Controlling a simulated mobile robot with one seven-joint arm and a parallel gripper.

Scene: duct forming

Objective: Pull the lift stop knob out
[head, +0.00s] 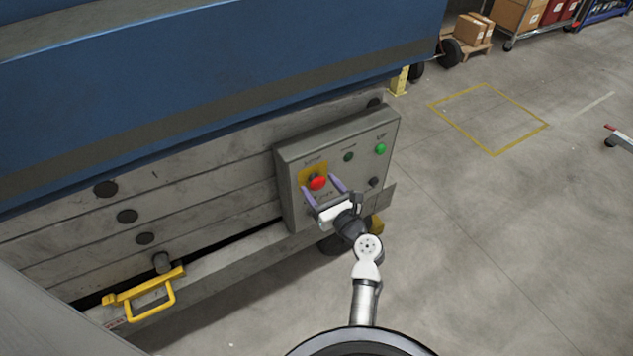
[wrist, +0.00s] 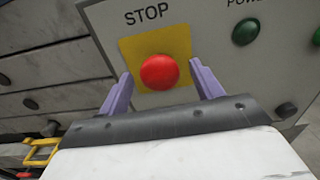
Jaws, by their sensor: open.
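The stop knob (head: 318,183) is a round red mushroom knob on a yellow plate, on the grey control box of the lift. In the wrist view the red knob (wrist: 159,72) sits under the word STOP. My gripper (head: 322,186) is open, with its two purple fingers on either side of the knob. In the wrist view the fingers of my gripper (wrist: 160,80) stand apart left and right of the knob, with a gap on each side. Whether the fingertips reach past the knob's head is hard to tell.
The control box (head: 295,210) also carries a green button (head: 381,149), a dark green one (head: 348,157) and a black knob (head: 374,182). A yellow handle (head: 150,300) juts out at lower left. The blue lift top (head: 220,70) overhangs above.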

